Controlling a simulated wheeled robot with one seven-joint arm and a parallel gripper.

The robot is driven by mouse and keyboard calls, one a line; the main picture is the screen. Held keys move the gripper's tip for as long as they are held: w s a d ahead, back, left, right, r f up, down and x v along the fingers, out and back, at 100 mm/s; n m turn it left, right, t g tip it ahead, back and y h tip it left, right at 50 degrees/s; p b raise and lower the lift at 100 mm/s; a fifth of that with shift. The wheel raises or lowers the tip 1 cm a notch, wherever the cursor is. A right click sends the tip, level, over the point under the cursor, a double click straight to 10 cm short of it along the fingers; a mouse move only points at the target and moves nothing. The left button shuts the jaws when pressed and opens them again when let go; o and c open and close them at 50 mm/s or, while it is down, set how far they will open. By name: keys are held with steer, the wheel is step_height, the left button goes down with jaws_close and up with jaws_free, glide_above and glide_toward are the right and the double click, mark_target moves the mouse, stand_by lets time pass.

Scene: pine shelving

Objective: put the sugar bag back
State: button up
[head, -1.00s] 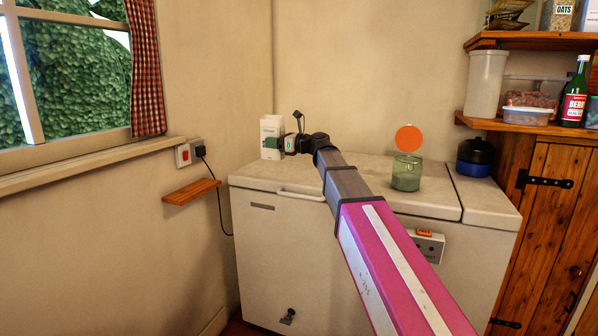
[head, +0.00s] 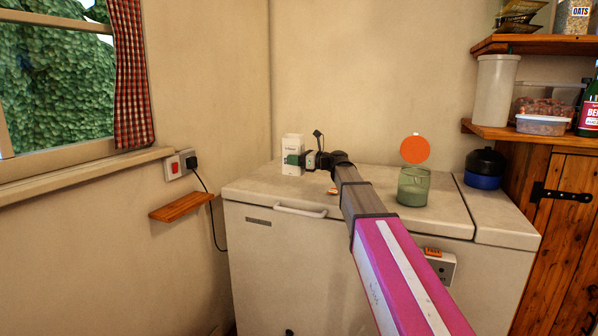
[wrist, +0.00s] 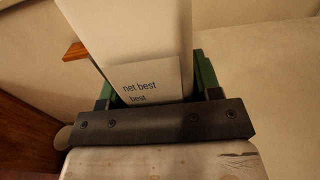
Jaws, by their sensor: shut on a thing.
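The sugar bag (head: 292,142) is a white, box-shaped upright pack at the back left of the chest freezer lid. My gripper (head: 294,159) is shut on it, its green fingers across the pack's middle. In the wrist view the bag (wrist: 150,82) fills the space between the green fingers of my gripper (wrist: 155,92), and the print "net best" shows on it. I cannot tell whether its base touches the lid or hangs just above it.
The white chest freezer (head: 250,192) carries a green glass jar (head: 413,190), a blue-black pot (head: 484,170) and a small orange-edged item (head: 332,191). An orange disc (head: 414,149) shows above the jar. A small wooden wall shelf (head: 181,206) is empty. Stocked pine shelves (head: 500,131) stand right.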

mark_target(299, 169)
steer(key=shift+w+d+f, duration=0.5)
steer(key=shift+d+f, duration=0.15)
steer(key=shift+d, duration=0.05)
steer(key=shift+f, duration=1.85)
steer(key=shift+f, duration=0.1)
steer(key=o, duration=1.1)
steer(key=v, duration=1.2)
